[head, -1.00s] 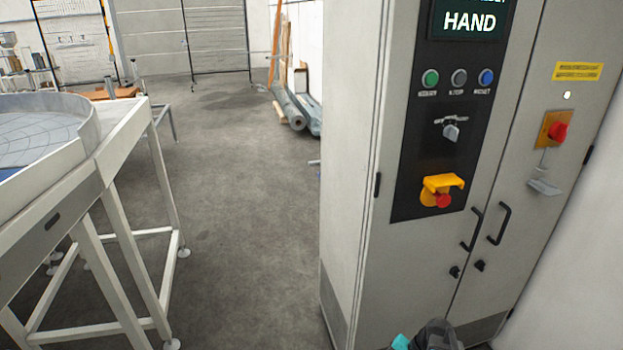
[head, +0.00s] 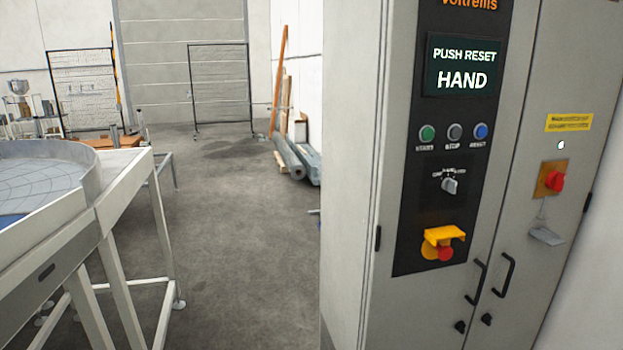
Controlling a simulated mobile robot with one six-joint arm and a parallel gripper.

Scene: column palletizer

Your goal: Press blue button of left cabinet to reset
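The grey cabinet (head: 353,200) stands at the right in the head view. Its black panel (head: 420,190) carries a screen (head: 464,66) reading "PUSH RESET" and "HAND". Below the screen is a row with a green button (head: 427,132), a grey button labelled stop (head: 455,132) and the blue button (head: 481,131) at the right, labelled reset. A selector switch (head: 450,186) sits under the row. Lower is a red emergency stop (head: 445,254) under a yellow guard (head: 443,237). My gripper is not in view.
The cabinet's right door has a red switch (head: 555,181) on a yellow plate. Black door handles (head: 508,276) stick out at the lower right. A white-framed conveyor (head: 120,185) stands at the left. Grey floor (head: 235,240) between them is clear.

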